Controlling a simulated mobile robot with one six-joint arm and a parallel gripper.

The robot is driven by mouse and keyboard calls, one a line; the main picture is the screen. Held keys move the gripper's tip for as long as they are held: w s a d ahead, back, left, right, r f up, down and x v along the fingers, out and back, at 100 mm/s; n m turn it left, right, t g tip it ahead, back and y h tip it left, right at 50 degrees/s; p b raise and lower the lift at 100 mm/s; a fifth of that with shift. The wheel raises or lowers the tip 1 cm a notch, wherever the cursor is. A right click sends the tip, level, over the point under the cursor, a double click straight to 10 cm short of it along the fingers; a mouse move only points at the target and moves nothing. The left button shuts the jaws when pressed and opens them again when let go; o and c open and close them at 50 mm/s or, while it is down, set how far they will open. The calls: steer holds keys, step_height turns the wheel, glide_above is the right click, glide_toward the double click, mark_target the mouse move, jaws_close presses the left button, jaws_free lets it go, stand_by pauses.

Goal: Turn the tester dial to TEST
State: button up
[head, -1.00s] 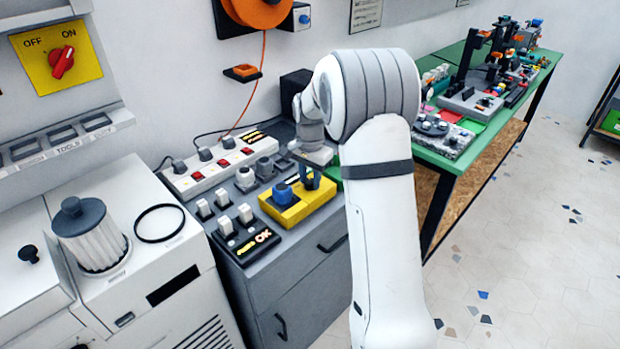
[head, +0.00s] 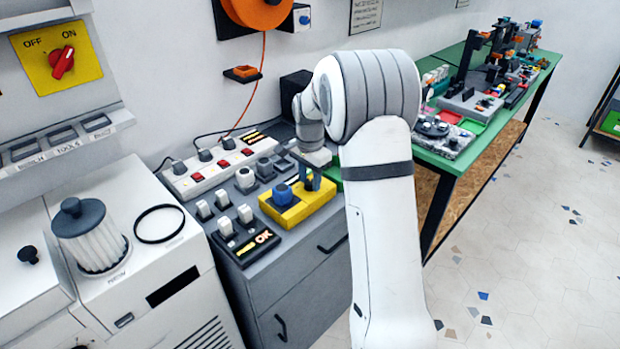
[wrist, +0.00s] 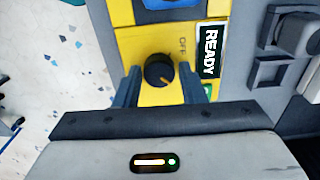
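The yellow tester (head: 318,199) sits on the grey cabinet in the head view, with a blue block on its top. My gripper (wrist: 163,86) is open, one dark finger on each side of the dial with a small gap to each. A green patch by the right finger is partly hidden. The dial is hidden in the head view.
A green workbench (head: 450,148) stands to the right. The floor at right is clear.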

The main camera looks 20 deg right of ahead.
mark_target(310, 182)
steer(key=shift+o, duration=1.3)
step_height(310, 182, up, 8)
steer(key=shift+f, duration=0.25)
steer(key=shift+r, duration=0.15)
steer(key=shift+s+r, duration=0.15)
steer(key=shift+s, duration=0.05)
steer(key=s+a+r+n+t, duration=0.1)
steer(key=s+r+n, duration=0.2)
steer(key=s, duration=0.4)
steer(key=s+a+r+n, duration=0.2)
steer(key=s, duration=0.5)
steer(key=s+a+f+n+t, duration=0.1)
steer(key=s+f+n, duration=0.2)
steer(key=s, duration=1.4)
steer(key=n, duration=0.4)
steer(key=shift+t, duration=0.4)
